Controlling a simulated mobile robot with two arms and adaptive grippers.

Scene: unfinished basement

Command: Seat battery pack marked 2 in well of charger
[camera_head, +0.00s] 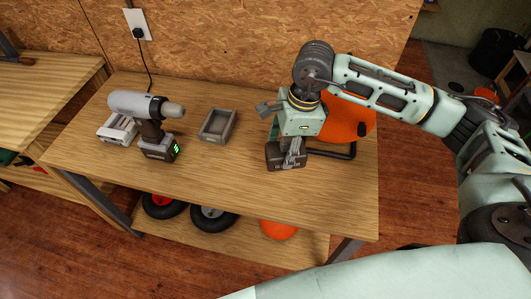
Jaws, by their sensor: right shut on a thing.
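My right gripper (291,153) points down over the right half of the workbench and is shut on a dark battery pack (274,157). The fingers cover part of the pack, and I cannot read a number on it. I cannot tell whether its underside touches the bench top. A pale grey unit (113,129), which looks like the charger, sits at the left, partly hidden behind the drill. I cannot see whether its well is empty. My left gripper is not in view.
A grey drill (142,105) stands upright on a dark base with a green mark. An open grey tray (218,126) lies mid-bench (226,166). An orange round thing (350,112) and a black bar (340,154) are beside my gripper. A cord hangs from the wall outlet (138,24).

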